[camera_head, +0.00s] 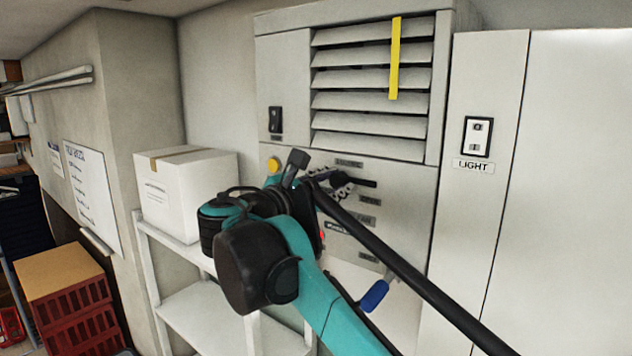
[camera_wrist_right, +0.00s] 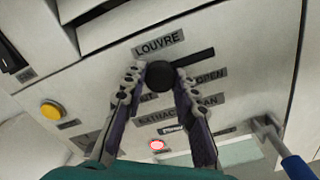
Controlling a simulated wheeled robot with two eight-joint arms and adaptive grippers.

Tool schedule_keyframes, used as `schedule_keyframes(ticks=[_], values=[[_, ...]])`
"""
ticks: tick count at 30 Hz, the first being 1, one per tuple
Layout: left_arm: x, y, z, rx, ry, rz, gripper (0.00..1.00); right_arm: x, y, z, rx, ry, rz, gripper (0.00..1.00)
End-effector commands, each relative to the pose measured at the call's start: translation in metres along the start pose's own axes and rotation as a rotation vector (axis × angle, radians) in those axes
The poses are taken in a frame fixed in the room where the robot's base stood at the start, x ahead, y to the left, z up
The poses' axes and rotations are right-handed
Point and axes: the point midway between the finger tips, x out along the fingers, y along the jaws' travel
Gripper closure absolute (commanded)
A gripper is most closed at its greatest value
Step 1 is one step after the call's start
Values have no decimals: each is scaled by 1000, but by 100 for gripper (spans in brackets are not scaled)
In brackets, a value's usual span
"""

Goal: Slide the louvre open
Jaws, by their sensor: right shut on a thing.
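The louvre control is a round black knob (camera_wrist_right: 160,74) on the pale panel, under the LOUVRE label (camera_wrist_right: 159,43). A dark slot (camera_wrist_right: 196,57) runs right from the knob, and the OPEN label (camera_wrist_right: 210,76) sits below its right part. My right gripper (camera_wrist_right: 157,80) is shut on the knob, one finger on each side. In the head view my right gripper (camera_head: 340,187) is at the panel, and its wrist hides part of the panel; the slot (camera_head: 362,183) shows to its right. The louvre slats (camera_head: 370,102) are above. My left gripper is not in view.
A yellow button (camera_wrist_right: 51,109) and a red-lit button (camera_wrist_right: 157,145) are on the panel. A blue-handled lever (camera_head: 373,296) sticks out at lower right. A white box (camera_head: 187,203) stands on a shelf at left. A LIGHT switch (camera_head: 477,137) is at right.

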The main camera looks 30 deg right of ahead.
Motion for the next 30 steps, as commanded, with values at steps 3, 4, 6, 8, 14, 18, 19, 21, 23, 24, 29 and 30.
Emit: schedule_keyframes(ticks=[3,4,6,8,14,18,19,21,23,24,29,30], values=[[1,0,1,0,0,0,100,0,-27,16,0,-1,-4,100],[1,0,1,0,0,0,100,0,-32,20,0,-1,-4,100],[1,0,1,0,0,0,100,0,-40,26,0,0,-3,100],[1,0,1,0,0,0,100,0,-45,30,0,0,-2,100],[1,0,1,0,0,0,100,0,-50,33,0,-1,-4,100],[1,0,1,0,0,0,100,0,-50,32,0,-1,-4,100],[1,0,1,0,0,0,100,0,-50,32,0,-1,-4,100],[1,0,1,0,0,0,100,0,-50,32,0,-1,-4,56],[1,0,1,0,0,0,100,0,-50,32,0,0,-3,50],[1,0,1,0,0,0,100,0,-50,32,0,0,-3,50],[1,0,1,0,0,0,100,0,-49,32,0,0,-2,50],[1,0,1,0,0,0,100,0,-49,32,0,0,-2,50]])
